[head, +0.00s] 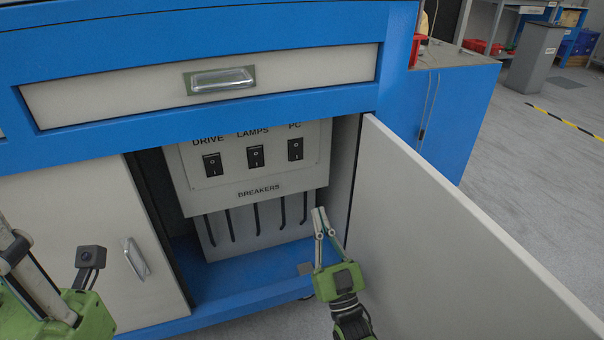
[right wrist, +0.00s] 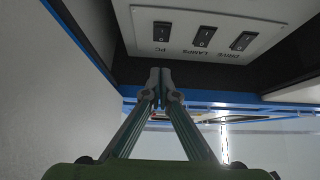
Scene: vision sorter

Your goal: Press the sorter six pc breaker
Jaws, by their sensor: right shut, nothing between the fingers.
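The breaker panel (head: 260,170) is a light box inside the open cabinet, marked BREAKERS, with black rocker switches labelled DRIVE, LAMPS and PC. The PC breaker (head: 295,149) is the rightmost in the head view. In the right wrist view the PC breaker (right wrist: 162,32) is at the left of the row, upside down. My right gripper (head: 319,212) is shut and empty, below and slightly right of the PC breaker, apart from it. Its fingertips also show in the right wrist view (right wrist: 160,75). My left gripper (head: 10,240) is partly in view at the left edge; its fingertips are cut off or unclear.
The open right cabinet door (head: 450,230) stands close to the right of my right gripper. The closed left door (head: 90,220) has a metal handle (head: 135,258). A drawer (head: 220,85) is above the opening. Dark cables (head: 256,218) hang below the panel.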

